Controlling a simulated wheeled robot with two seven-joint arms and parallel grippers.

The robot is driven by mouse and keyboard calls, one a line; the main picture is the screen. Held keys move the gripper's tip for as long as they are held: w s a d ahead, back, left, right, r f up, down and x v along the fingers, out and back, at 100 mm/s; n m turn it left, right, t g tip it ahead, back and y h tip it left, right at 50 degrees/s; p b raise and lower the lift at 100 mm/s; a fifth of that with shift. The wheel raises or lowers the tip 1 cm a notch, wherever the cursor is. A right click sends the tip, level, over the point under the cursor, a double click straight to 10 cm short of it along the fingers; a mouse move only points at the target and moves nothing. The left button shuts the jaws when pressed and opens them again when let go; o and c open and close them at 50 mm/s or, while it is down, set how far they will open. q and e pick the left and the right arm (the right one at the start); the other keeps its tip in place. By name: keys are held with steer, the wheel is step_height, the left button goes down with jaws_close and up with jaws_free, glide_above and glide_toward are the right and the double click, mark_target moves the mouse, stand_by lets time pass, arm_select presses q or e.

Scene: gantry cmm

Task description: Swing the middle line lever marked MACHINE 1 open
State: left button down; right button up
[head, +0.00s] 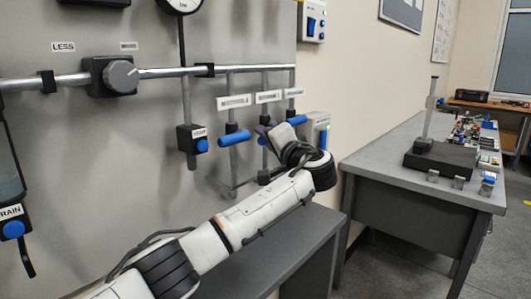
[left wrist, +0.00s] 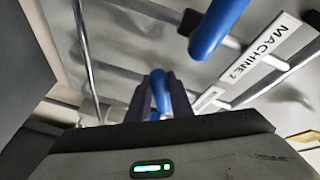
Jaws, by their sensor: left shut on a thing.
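Three line levers with blue handles hang under a pipe on the grey panel. The middle lever's label (head: 268,97) is too small to read surely in the head view. My left gripper (head: 268,134) is at this middle lever and covers most of its handle. In the left wrist view a blue handle (left wrist: 160,94) stands between the dark fingers of my left gripper (left wrist: 152,105), which are shut on it. The left lever's blue handle (head: 234,138) sticks out sideways beside the gripper. The right lever's blue handle (head: 297,120) is just beyond it. My right gripper is out of view.
The label MACHINE 2 (left wrist: 262,50) is beside the neighbouring blue handle (left wrist: 215,30). A grey regulator knob (head: 121,75) and a blue-handled valve (head: 193,141) are left on the panel. A grey bench (head: 290,245) lies below my arm. A table (head: 385,160) stands at right.

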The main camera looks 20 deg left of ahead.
arm_select(q)
steer(key=shift+w+d+f+n+b, duration=0.15)
steer(key=shift+f+n+b, duration=0.45)
steer(key=shift+b, duration=0.4)
steer(key=shift+w+r+n+b, duration=0.1)
steer(key=shift+n+b, duration=0.3)
steer(key=shift+b, duration=0.45)
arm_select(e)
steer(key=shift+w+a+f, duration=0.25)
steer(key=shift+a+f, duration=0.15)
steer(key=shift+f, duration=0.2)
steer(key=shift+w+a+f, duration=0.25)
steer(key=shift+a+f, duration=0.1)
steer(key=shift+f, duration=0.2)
arm_select(q)
steer(key=shift+t+y, duration=0.3)
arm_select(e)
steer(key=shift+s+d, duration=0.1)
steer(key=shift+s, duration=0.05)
arm_select(q)
steer(key=c, duration=1.6)
jaws_free()
steer(key=shift+r, duration=0.1)
steer(key=shift+b+v, duration=0.45)
steer(key=shift+v, duration=4.75)
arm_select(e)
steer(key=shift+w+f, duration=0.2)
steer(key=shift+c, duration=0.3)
